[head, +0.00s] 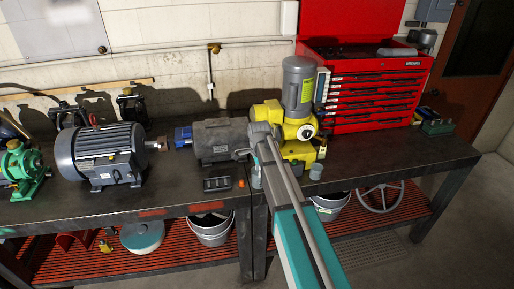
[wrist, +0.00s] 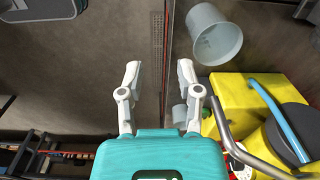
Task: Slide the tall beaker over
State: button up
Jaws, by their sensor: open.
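In the wrist view, a larger pale grey beaker (wrist: 216,36) lies ahead and to the right of my gripper (wrist: 158,74), apart from the fingers. A smaller grey beaker (wrist: 180,114) shows beside the right finger, partly hidden by it. My gripper is open, with nothing between its fingertips. In the head view, a grey beaker (head: 316,171) stands upright on the bench in front of the yellow machine. Another pale beaker (head: 256,179) shows near the bench's front edge, partly behind my arm. I cannot tell for certain which beaker matches which between views.
The yellow machine (head: 298,146) with a grey motor on top stands close by. A dark motor (head: 219,141) and a black tray (head: 217,184) with an orange piece (head: 241,184) are to the left. A red tool chest (head: 372,92) stands behind. The bench right of the beakers is mostly clear.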

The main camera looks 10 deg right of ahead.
jog(key=w+r+m+p, duration=0.1)
jog(key=w+m, duration=0.1)
jog(key=w+r+m+p, duration=0.1)
jog(key=w+r, duration=0.1)
jog(key=shift+w+r+m, duration=0.15)
jog(key=shift+w+m, duration=0.25)
jog(key=b, duration=1.4)
send_over(257, 189)
notch_tip(257, 189, down, 14)
jog(key=shift+r, duration=0.1)
dwell(0.4)
grip_shut()
